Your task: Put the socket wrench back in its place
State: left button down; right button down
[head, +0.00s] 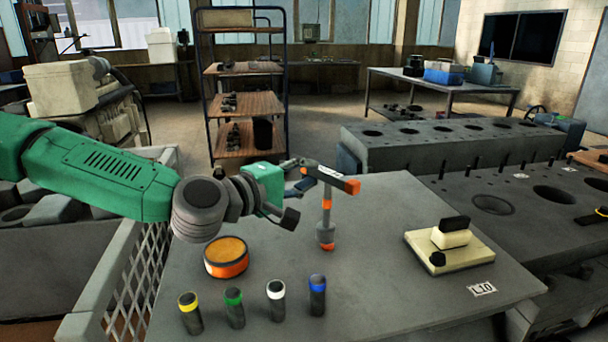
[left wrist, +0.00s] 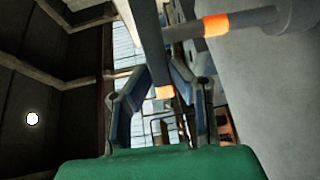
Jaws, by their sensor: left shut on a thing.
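The socket wrench (head: 326,205) has a dark handle with orange bands and a long shaft ending in a grey socket with an orange tip. My left gripper (head: 300,178) is shut on its handle, near the top. The shaft hangs nearly upright over the grey table (head: 380,225); I cannot tell whether its tip touches the table. In the left wrist view the wrench handle (left wrist: 151,45) runs between the two fingers of my left gripper (left wrist: 165,80), and the shaft leads off to the upper right. My right gripper is not in view. The wrench's place is not clearly identifiable.
An orange round tin (head: 226,258) and several capped cylinders (head: 276,300) stand on the table's front left. A cream block with black knobs (head: 450,248) sits at right by a label (head: 482,289). Engine blocks (head: 450,145) lie behind. The table's middle is clear.

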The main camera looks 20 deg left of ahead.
pick_arm(q)
jog(key=shift+d+f+b, duration=0.2)
jog(key=shift+f+b, duration=0.1)
jog(key=shift+a+f+b, duration=0.2)
jog(key=shift+f+b, duration=0.25)
jog(key=shift+f, duration=0.1)
jog(key=c, duration=1.3)
grip_release()
jog(key=shift+a, duration=0.15)
jog(key=shift+c, duration=0.2)
jog(key=shift+a, duration=0.1)
jog(key=o, duration=0.6)
jog(key=shift+d, duration=0.2)
jog(key=shift+c, duration=0.2)
jog(key=shift+d, duration=0.1)
jog(key=shift+r, duration=0.15)
